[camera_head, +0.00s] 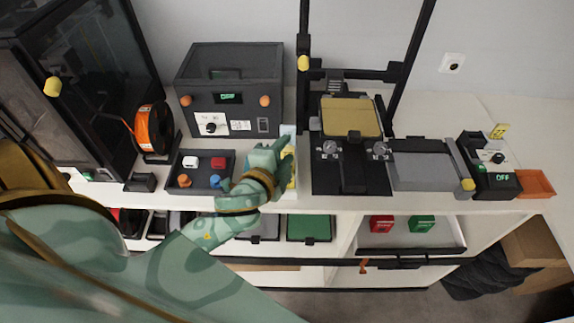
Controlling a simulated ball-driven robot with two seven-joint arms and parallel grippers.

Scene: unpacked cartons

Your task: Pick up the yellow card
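My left gripper (281,146) is over the worktop, between the tray of coloured blocks and the black printer. Its fingers are seen from behind, so I cannot tell whether they are open or shut, or hold the yellow piece. My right gripper is not in view.
A dark tray (172,188) with coloured blocks lies left of my gripper, before a grey box device (230,85). The black printer (347,178) stands to the right, then a grey flat unit (420,172) and an orange tray (535,184). A lower shelf holds red and green boxes.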

